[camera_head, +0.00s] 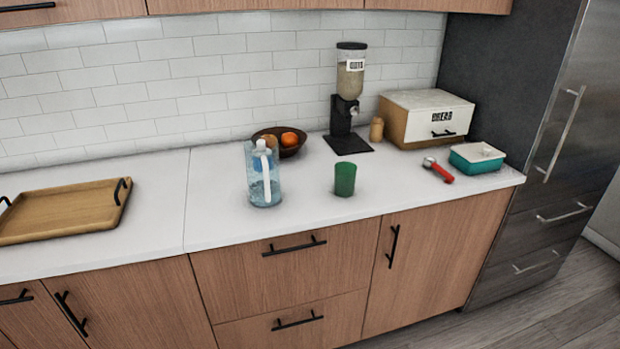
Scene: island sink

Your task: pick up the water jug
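The water jug (258,184) stands upright on the white counter, near the middle of the head view. It is clear and bluish, with a white lid and a white handle (266,175) facing me. Its back side is hidden, and it partly covers the bowl behind it. Neither of my grippers shows in the head view.
A green cup (345,179) stands right of the jug. Behind are a dark fruit bowl (291,149) and a cereal dispenser (345,105). Further right are a bread box (425,117), a red-handled tool (438,170) and a teal container (477,160). A wooden tray (62,210) lies left.

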